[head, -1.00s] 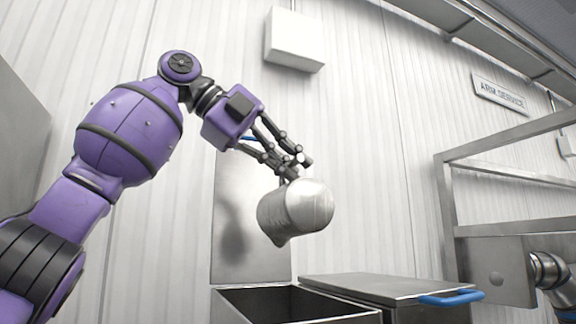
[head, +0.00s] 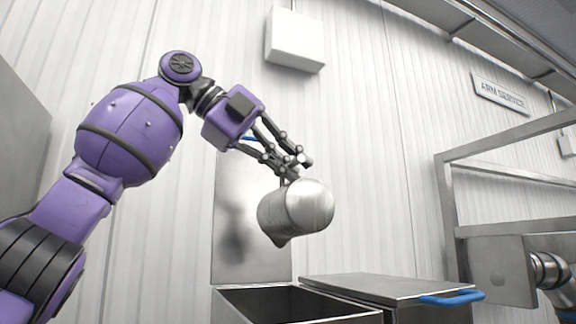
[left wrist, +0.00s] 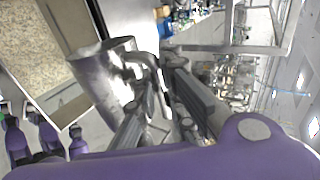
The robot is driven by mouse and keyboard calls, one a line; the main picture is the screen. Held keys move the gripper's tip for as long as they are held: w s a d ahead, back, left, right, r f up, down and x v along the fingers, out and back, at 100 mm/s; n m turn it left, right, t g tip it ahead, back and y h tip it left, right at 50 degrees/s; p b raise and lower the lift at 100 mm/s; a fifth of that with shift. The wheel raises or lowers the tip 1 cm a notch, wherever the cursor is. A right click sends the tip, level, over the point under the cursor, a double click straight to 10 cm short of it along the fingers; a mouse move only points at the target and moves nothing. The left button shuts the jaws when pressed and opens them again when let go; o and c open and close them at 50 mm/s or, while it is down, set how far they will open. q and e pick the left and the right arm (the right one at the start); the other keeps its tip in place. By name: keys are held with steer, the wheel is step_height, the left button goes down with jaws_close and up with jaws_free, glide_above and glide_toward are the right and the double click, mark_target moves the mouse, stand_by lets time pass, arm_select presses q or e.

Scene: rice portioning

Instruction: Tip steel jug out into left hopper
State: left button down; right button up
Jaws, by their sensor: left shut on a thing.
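The steel jug (head: 297,207) hangs tilted in the air above the open left hopper (head: 335,316), with its closed base facing me and its spout low on the left. Its mouth is hidden in the head view. My left gripper (head: 293,169) is shut on the jug's handle. In the left wrist view the jug (left wrist: 103,85) lies beside my left fingers (left wrist: 160,105), which are around its handle. No stream falling from the jug shows, and I cannot tell whether anything is left in it. My right gripper is out of view.
The hopper's raised steel lid (head: 240,240) stands behind the jug. To the right is a closed steel lid (head: 385,288) with a blue handle (head: 450,298). A steel frame (head: 447,220) stands further right. A speckled tan surface (left wrist: 45,45) shows in the left wrist view.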

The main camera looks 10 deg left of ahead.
arm_select(q)
steer(key=shift+r, duration=0.1)
steer(key=r+m+t, duration=0.1)
steer(key=m+t+y, duration=0.1)
steer(key=m+t, duration=0.1)
steer(key=shift+r+y, duration=0.3)
steer(key=shift+r, duration=0.05)
steer(key=m+t, duration=0.1)
steer(key=r+m+t+y, duration=0.1)
steer(key=shift+s+d+r+t, duration=0.1)
steer(key=shift+s+r+t, duration=0.1)
steer(key=shift+t, duration=0.2)
steer(key=shift+r+m+t, duration=0.35)
steer(key=shift+m+t, duration=0.35)
steer(key=shift+m, duration=0.3)
steer(key=m+t, duration=0.1)
steer(key=r+m+t, duration=0.1)
steer(key=m, duration=0.1)
steer(key=shift+w+r, duration=0.15)
steer(key=shift+w, duration=0.05)
steer(key=shift+r+m+t, duration=0.4)
steer(key=shift+m+t, duration=0.3)
steer(key=shift+m, duration=0.1)
